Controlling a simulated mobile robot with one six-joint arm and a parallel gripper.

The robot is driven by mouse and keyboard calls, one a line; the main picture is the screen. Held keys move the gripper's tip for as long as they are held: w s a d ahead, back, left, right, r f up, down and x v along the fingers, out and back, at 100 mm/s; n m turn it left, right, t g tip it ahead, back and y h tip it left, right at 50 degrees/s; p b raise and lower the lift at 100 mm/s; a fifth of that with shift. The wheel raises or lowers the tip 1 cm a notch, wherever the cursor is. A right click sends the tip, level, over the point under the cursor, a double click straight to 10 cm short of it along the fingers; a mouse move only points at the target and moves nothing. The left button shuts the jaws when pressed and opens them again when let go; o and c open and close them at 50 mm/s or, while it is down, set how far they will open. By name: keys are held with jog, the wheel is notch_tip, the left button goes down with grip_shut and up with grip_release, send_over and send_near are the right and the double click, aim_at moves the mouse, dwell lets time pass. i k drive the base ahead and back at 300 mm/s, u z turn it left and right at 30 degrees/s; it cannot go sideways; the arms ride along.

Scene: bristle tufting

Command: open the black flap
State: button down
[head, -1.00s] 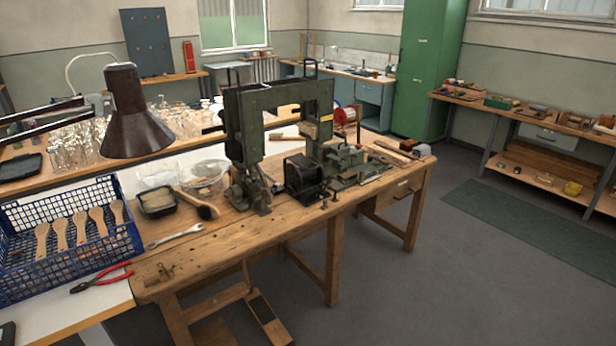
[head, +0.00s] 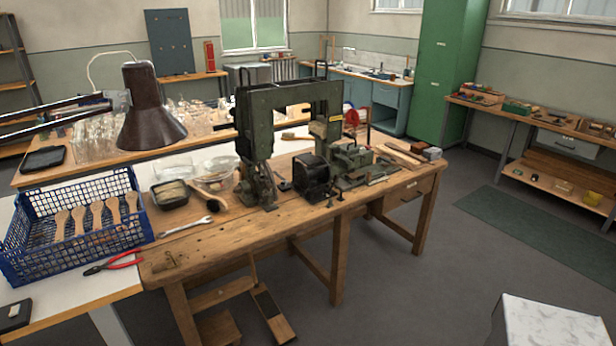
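The dark green tufting machine (head: 262,125) stands on the wooden workbench (head: 235,240). A small black box-like part (head: 313,176) sits on the bench at the front of the machine, between its upright column and its green bed (head: 352,160). It is the likeliest place for the black flap, but I cannot make out a separate flap, a hinge, or whether it is open or shut. My gripper is not in the head view.
A blue crate (head: 128,222) with wooden brush handles, red pliers (head: 113,263), a wrench (head: 186,227) and a brown lamp (head: 148,120) are at the left. A pale marbled block (head: 548,325) is at the lower right. Grey floor (head: 440,270) is clear in front of the bench.

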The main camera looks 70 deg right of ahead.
aim_at(307, 159)
jog(key=u, duration=0.45)
jog(key=k, duration=1)
jog(key=z, duration=1.3)
jog(key=i, duration=1)
jog(key=z, duration=0.1)
